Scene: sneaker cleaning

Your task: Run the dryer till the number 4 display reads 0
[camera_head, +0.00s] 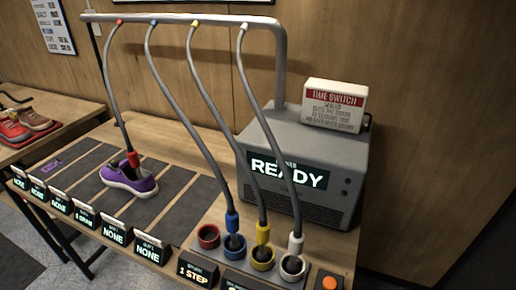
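The dryer (310,165) is a grey box at the back right of the table, and its screen reads READY. Its red-tipped hose (133,158) ends in the opening of a purple sneaker (130,180) on a dark lane. The fourth display from the left (86,216) reads 1 and a small word I cannot read clearly. The displays beside it read NONE. An orange button (329,283) sits at the front right. Neither of my grippers is in view.
Blue (232,222), yellow (262,233) and white (295,243) nozzles stand in their holders; the red holder (208,236) is empty. A sign (334,105) headed TIME SWITCH sits on the dryer. A front display (198,271) reads 1 STEP. Red-brown shoes (30,118) lie on the left table.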

